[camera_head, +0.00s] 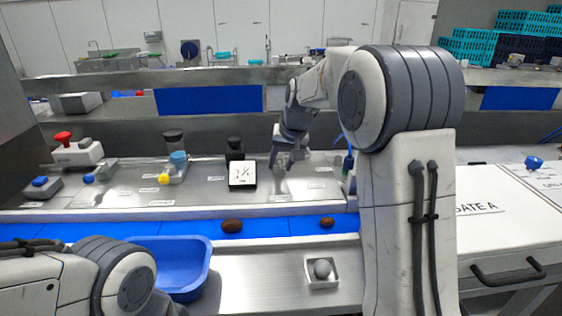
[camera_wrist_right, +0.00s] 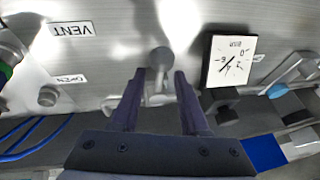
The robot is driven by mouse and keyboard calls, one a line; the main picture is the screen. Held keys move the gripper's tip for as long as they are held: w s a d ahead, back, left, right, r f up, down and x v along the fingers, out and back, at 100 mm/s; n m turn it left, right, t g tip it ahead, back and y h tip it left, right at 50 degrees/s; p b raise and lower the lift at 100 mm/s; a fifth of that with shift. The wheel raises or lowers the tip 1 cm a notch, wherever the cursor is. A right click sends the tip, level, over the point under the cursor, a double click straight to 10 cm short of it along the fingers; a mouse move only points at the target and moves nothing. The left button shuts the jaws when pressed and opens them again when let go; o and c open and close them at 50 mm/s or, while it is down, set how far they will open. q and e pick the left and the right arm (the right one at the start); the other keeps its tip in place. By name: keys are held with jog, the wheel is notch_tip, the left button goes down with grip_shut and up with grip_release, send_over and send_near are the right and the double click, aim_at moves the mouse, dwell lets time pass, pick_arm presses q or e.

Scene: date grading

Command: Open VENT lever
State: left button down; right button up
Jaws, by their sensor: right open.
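In the right wrist view, the VENT label (camera_wrist_right: 72,29) is on the metal panel at the upper left, with an OPEN label (camera_wrist_right: 70,79) below it. A grey round-ended knob on a short stem, probably the VENT lever (camera_wrist_right: 160,57), stands between and just beyond the fingertips. My right gripper (camera_wrist_right: 160,73) is open, with one dark finger on each side of the stem; contact cannot be told. In the head view, my right gripper (camera_head: 283,160) is over the panel, right of the gauge, and largely hides the lever. My left gripper is out of view.
A square gauge (camera_head: 243,174) stands beside my right gripper. A yellow knob (camera_head: 164,179) and a red button (camera_head: 62,137) are further left. Two brown dates (camera_head: 232,226) lie on the blue belt (camera_head: 280,226). A blue bin (camera_head: 196,285) is in front.

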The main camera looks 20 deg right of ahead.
grip_shut()
jog(key=shift+r, duration=0.1)
dwell(1.2)
